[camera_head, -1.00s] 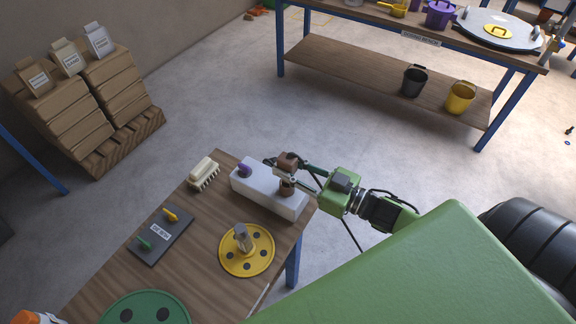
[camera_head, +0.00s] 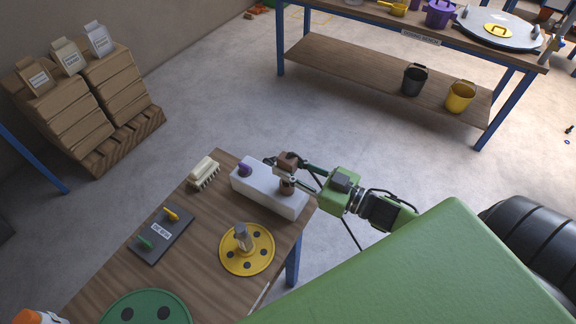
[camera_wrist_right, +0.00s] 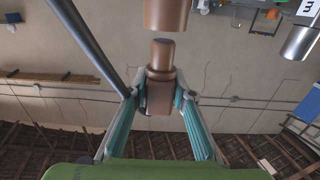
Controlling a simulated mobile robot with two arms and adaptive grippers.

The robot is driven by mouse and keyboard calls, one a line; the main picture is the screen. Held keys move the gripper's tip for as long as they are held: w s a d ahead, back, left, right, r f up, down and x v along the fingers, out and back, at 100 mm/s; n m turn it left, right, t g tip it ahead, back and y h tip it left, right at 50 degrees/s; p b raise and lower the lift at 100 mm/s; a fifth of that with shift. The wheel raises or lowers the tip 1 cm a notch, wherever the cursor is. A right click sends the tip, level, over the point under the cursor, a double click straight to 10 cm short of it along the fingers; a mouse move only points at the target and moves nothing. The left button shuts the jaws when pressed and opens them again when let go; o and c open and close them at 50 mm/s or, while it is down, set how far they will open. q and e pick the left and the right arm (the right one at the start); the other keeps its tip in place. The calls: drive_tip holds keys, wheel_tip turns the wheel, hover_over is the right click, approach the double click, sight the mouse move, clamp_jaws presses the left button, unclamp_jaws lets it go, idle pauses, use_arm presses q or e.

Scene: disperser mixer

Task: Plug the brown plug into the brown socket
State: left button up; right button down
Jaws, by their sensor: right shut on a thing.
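The brown plug (camera_head: 289,160) is in my right gripper (camera_head: 284,174), above the right part of a white block on the wooden table. In the right wrist view, the two fingers of my right gripper (camera_wrist_right: 160,98) are shut around the wide body of the plug (camera_wrist_right: 159,88), and its narrower end points at the brown socket (camera_wrist_right: 166,14). A gap shows between plug and socket, which look roughly lined up. My left gripper is not in view.
The white block (camera_head: 255,198) also bears a purple piece (camera_head: 244,170). A cream brush-like object (camera_head: 204,173), a dark panel with two handles (camera_head: 160,237), and a yellow disc (camera_head: 237,264) lie nearby on the table. A dark rod (camera_wrist_right: 88,42) slants past the fingers in the wrist view.

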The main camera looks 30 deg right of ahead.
idle(0.3)
drive_tip(key=shift+f+b, duration=1.2)
drive_tip(key=shift+f, duration=1)
drive_tip(key=c, duration=1.7)
unclamp_jaws()
drive_tip(key=v, duration=1.2)
